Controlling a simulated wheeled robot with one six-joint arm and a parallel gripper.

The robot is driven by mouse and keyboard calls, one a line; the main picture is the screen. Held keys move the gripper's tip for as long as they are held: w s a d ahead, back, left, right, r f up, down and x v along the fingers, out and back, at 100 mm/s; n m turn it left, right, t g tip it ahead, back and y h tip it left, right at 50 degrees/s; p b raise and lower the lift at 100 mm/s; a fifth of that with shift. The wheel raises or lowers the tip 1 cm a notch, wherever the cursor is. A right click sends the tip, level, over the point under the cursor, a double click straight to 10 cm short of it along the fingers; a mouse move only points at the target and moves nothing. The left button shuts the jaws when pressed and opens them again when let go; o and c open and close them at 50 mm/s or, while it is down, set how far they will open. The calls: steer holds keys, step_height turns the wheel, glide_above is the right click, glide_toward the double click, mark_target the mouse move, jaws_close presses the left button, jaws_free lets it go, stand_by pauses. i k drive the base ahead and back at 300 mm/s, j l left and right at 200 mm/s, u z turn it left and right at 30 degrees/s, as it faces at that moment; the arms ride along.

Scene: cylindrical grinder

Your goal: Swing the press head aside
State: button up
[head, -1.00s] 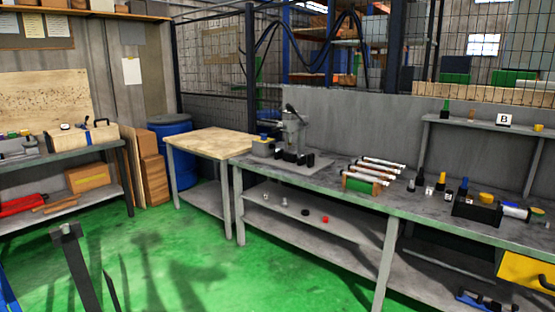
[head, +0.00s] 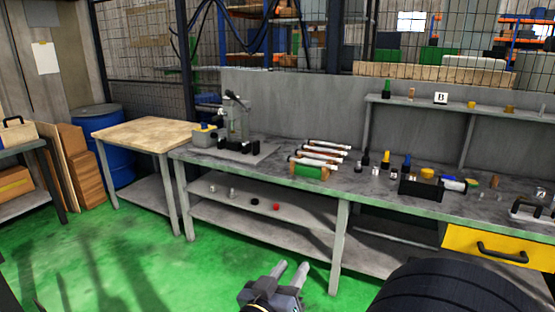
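A grey press (head: 236,122) stands on a flat plate on the left end of the grey workbench (head: 265,177) in the head view. Its upper part carries a dark lever, and black parts sit at its foot. Which part is the press head is too small to tell. My gripper (head: 292,268) is low in front of the bench, at the bottom of the view, far from the press. Its two pale fingers stand apart with nothing between them. Part of my arm fills the bottom right corner.
A wooden-topped table (head: 150,134) adjoins the bench's left end, with a blue barrel (head: 98,130) behind it. Several rods on a green holder (head: 309,170) and a black bin (head: 421,186) lie right of the press. A yellow drawer (head: 495,245) is at right. Green floor in front is clear.

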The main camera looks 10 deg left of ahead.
mark_target(237, 111)
steer(key=i+j+u, duration=0.3)
steer(key=i, duration=0.4)
steer(key=i+j+u, duration=0.3)
steer(key=i, duration=0.4)
steer(key=i+j+u, duration=0.1)
steer(key=i+u, duration=0.15)
steer(key=i, duration=0.5)
steer(key=i+j+z, duration=0.25)
steer(key=i, duration=0.35)
steer(key=i+j+z, duration=0.15)
steer(key=i+z, duration=0.15)
steer(key=i, duration=0.25)
steer(key=i+j+z, duration=0.25)
steer(key=i+j, duration=0.15)
steer(key=i, duration=0.15)
